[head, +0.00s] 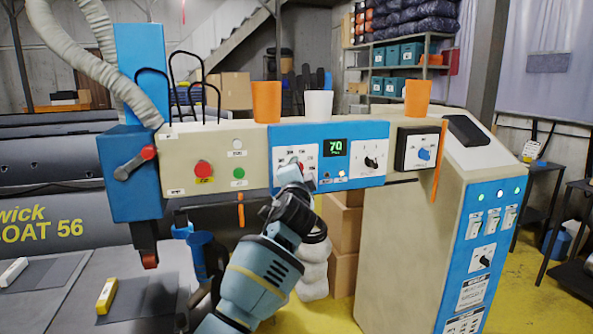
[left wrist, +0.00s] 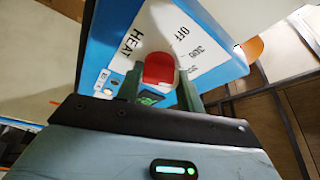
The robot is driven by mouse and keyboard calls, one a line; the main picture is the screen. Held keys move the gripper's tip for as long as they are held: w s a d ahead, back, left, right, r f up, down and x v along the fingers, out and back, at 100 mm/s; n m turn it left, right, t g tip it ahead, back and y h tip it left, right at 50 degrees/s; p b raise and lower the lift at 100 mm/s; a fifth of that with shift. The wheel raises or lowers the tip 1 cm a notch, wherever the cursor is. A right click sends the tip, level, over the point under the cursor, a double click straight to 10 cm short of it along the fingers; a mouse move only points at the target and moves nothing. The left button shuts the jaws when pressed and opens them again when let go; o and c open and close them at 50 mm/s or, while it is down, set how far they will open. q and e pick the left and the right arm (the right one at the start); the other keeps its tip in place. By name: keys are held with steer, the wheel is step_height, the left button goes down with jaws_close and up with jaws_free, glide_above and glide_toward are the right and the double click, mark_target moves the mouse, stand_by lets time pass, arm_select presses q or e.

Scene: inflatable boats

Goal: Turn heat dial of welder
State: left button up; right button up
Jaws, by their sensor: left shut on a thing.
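The welder's blue control panel (head: 375,183) runs across the middle of the head view. Its green display (head: 335,148) reads about 70. My left gripper (head: 291,181) reaches up to the white scale plate (head: 296,153) left of the display and hides most of the dial there. In the left wrist view, the red heat dial (left wrist: 158,69) sits beside the printed words HEAT and OFF. The green fingers of my left gripper (left wrist: 159,78) are closed on both sides of it. My right gripper is not in view.
Left of the panel are a red button (head: 203,169), a green button (head: 238,173) and a red-knobbed lever (head: 135,163). A black knob (head: 371,162) and a blue knob (head: 424,154) lie to the right. Orange cups (head: 266,102) stand on top.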

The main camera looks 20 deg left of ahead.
arm_select(q)
steer(key=shift+r+m, duration=0.25)
steer(key=shift+m, duration=0.15)
steer(key=o, duration=0.7)
steer(key=shift+o, duration=1.4)
steer(key=shift+f, duration=0.15)
steer(key=v, duration=0.7)
steer(key=shift+s, duration=0.45)
